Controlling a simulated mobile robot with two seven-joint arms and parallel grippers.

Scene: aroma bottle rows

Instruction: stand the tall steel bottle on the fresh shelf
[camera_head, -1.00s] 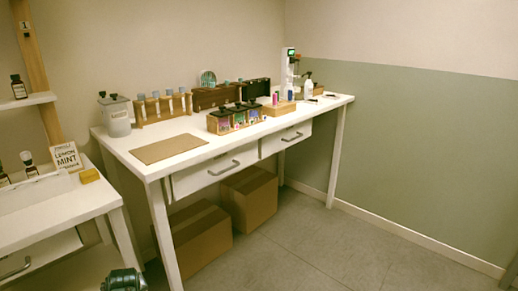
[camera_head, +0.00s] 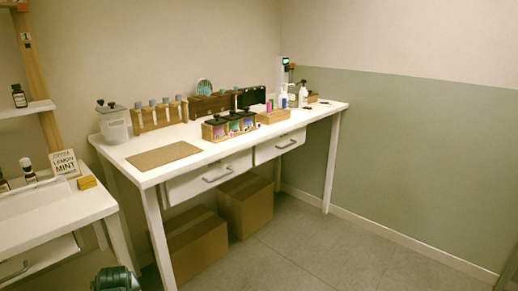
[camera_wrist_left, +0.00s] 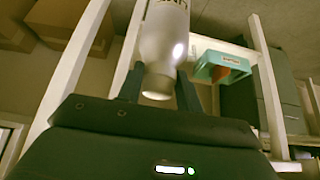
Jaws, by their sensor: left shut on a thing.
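My left gripper (camera_wrist_left: 161,90) is shut on the tall steel bottle (camera_wrist_left: 163,50), a pale, smooth cylinder with dark lettering cut off at the top of the left wrist view. A finger lies on each side of it. The gripper and bottle do not show in the head view. My right gripper is in neither view. At the left of the head view, a shelf unit (camera_head: 38,107) holds a small dark bottle (camera_head: 19,96). Below it, a card (camera_head: 65,163) reading "LEMON MINT" stands on a white surface; its top line is too small to read. I cannot tell which level is the fresh shelf.
A white table (camera_head: 240,147) holds a lidded jar (camera_head: 114,122), a wooden rack (camera_head: 158,116), a brown mat (camera_head: 163,155) and several small bottles. Cardboard boxes (camera_head: 197,243) stand under it. A yellow block (camera_head: 87,182) sits near the card. The floor (camera_head: 330,255) at right is clear.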

